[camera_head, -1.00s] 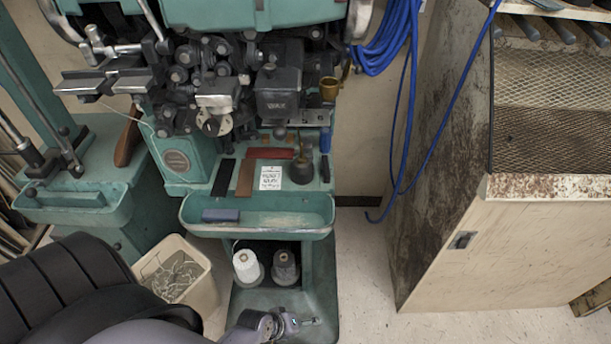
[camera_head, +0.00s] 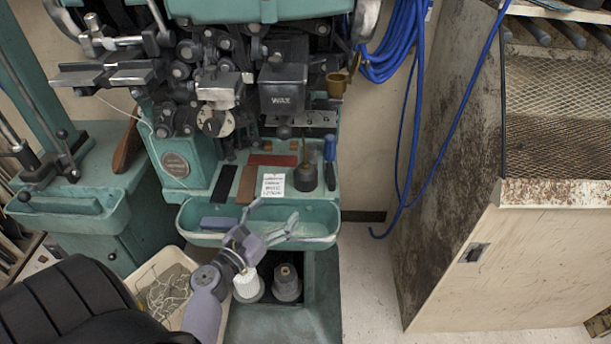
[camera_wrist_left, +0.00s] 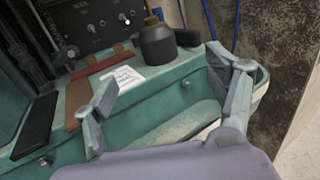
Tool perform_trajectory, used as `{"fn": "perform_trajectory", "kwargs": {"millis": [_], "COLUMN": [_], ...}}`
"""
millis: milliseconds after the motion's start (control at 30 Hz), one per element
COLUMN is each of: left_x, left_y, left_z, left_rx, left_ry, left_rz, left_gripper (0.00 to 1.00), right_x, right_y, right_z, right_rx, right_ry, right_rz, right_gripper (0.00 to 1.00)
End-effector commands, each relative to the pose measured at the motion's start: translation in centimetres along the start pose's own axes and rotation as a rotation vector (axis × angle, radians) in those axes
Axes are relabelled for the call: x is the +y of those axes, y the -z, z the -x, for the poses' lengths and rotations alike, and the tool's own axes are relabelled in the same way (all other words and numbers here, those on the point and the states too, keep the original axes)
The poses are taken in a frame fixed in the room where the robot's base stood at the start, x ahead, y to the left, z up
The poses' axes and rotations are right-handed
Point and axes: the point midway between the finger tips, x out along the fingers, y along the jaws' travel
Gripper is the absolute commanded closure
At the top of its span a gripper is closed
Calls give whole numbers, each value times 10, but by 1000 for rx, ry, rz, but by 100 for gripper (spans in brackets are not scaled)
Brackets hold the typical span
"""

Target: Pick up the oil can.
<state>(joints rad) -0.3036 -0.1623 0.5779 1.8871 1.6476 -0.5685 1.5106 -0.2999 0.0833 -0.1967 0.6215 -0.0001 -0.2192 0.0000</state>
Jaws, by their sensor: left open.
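The oil can (camera_head: 305,179) is a small dark can with a thin brass-coloured spout. It stands upright on the green machine's ledge, right of a white paper label. In the left wrist view the oil can (camera_wrist_left: 158,44) is at the top middle, beyond the fingers, with its spout top cut off by the frame edge. My left gripper (camera_head: 272,216) is open and empty over the green tray, in front of and below the can, not touching it. In the left wrist view its two fingers (camera_wrist_left: 160,78) are spread wide. My right gripper is not in view.
A blue-handled tool (camera_head: 330,165) stands close right of the can. The paper label (camera_head: 273,185), a brown strip (camera_head: 247,184) and a red piece (camera_head: 272,160) lie to its left. The green tray's front rim (camera_head: 315,243) is below. The dark machine head with a WAX box (camera_head: 283,88) overhangs the ledge.

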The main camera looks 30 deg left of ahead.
Motion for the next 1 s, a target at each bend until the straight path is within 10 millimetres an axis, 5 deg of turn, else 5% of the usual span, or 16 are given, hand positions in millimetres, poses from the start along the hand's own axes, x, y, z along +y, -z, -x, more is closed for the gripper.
{"fn": "perform_trajectory", "kwargs": {"millis": [400, 1000], "left_x": [0, 7], "left_y": [-2, -2], "left_z": [-89, -152], "left_rx": [0, 1], "left_ry": [3, 3], "left_rz": [-5, -7], "left_gripper": [21, 21], "right_x": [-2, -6], "right_y": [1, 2], "right_z": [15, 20], "right_rx": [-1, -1], "right_ry": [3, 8], "right_rz": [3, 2], "right_gripper": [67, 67]}}
